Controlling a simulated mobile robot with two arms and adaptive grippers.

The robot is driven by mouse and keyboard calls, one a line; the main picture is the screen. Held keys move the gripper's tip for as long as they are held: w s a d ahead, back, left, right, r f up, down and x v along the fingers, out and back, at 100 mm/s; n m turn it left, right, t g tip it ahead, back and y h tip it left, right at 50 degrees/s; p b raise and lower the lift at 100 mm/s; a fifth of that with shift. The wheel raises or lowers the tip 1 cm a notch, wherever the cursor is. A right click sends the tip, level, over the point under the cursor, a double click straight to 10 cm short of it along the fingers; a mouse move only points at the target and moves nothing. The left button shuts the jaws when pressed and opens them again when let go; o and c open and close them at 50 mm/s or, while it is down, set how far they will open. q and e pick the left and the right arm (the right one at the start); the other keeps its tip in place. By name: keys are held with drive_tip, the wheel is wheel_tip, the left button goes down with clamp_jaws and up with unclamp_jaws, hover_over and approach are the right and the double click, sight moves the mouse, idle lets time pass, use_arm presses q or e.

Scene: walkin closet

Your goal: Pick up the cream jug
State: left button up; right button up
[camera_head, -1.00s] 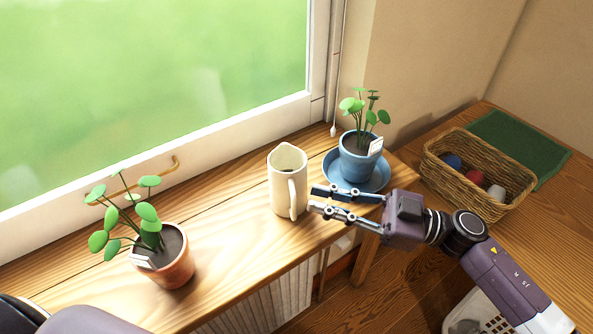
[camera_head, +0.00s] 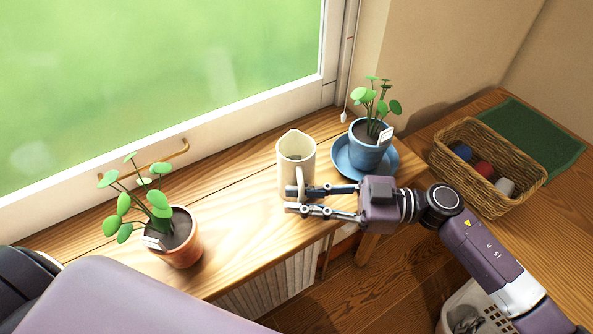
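The cream jug (camera_head: 291,169) stands upright on the wooden window-side shelf (camera_head: 240,219), its handle facing the front. My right gripper (camera_head: 289,200) reaches in from the right with its two fingers apart. The upper finger crosses in front of the lower part of the jug's handle, and the lower finger lies nearer the shelf's front edge. I cannot tell whether either finger touches the jug. Part of my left arm shows at the lower left, but its gripper is out of view.
A plant in a blue pot (camera_head: 367,154) stands on a blue saucer (camera_head: 394,168) right of the jug. A plant in a terracotta pot (camera_head: 186,251) stands to the left. A wicker basket (camera_head: 472,191) holds balls, beside a green mat (camera_head: 531,136). The window is behind.

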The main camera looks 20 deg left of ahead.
clamp_jaws()
drive_tip(key=shift+r, duration=0.2)
idle(0.5)
